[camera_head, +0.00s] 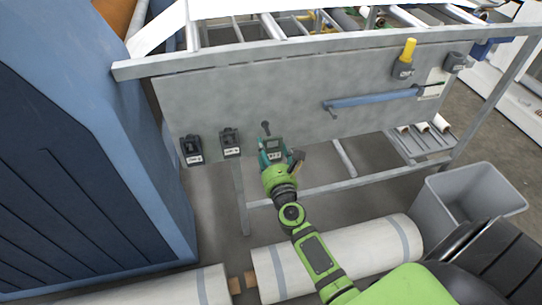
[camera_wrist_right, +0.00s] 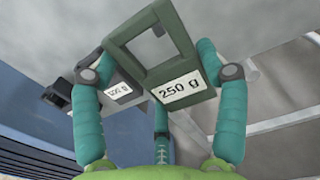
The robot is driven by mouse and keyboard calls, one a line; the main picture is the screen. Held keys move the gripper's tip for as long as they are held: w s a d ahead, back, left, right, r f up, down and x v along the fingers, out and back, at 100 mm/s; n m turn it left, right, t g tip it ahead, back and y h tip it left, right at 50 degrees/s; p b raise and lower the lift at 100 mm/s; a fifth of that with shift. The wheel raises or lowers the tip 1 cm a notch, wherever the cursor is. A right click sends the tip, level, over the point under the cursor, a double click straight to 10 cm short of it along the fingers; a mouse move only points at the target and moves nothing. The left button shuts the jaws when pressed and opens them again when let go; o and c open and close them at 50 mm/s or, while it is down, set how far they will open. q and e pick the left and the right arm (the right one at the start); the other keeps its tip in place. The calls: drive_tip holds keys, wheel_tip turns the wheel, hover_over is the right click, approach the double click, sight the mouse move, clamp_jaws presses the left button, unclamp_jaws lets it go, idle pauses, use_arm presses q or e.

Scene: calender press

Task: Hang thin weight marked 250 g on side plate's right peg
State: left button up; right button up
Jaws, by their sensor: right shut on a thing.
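The thin weight marked 250 g (camera_wrist_right: 180,88) is a dark green plate with a square window and a white label. My right gripper (camera_head: 274,160) is shut on it, with teal fingers on both sides in the right wrist view (camera_wrist_right: 160,95). In the head view the weight (camera_head: 271,147) is just below the right peg (camera_head: 266,126), a dark bare stub on the grey side plate (camera_head: 300,90). I cannot tell its distance from the plate. Two dark weights hang on the plate to the left, a left one (camera_head: 192,149) and a middle one (camera_head: 231,142). My left gripper is out of view.
A grey weight with a blurred label (camera_wrist_right: 120,92) shows behind the left finger. A blue cabinet (camera_head: 80,150) stands close on the left. A white roll (camera_head: 340,260) lies on the floor under my right arm. A grey bin (camera_head: 466,200) stands at right.

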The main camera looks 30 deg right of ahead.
sight(261, 133)
drive_tip(key=shift+w+d, duration=0.2)
drive_tip(key=shift+w, duration=0.35)
drive_tip(key=shift+b+x, duration=0.5)
drive_tip(key=shift+x, duration=1.7)
drive_tip(key=shift+w+d+f+b, duration=0.15)
drive_tip(key=shift+w+f+b, duration=0.45)
drive_tip(key=shift+f+b, duration=0.1)
drive_tip(key=shift+r, duration=0.1)
drive_tip(key=o, duration=1.3)
drive_tip(key=shift+o, duration=0.2)
drive_tip(key=shift+s, duration=0.1)
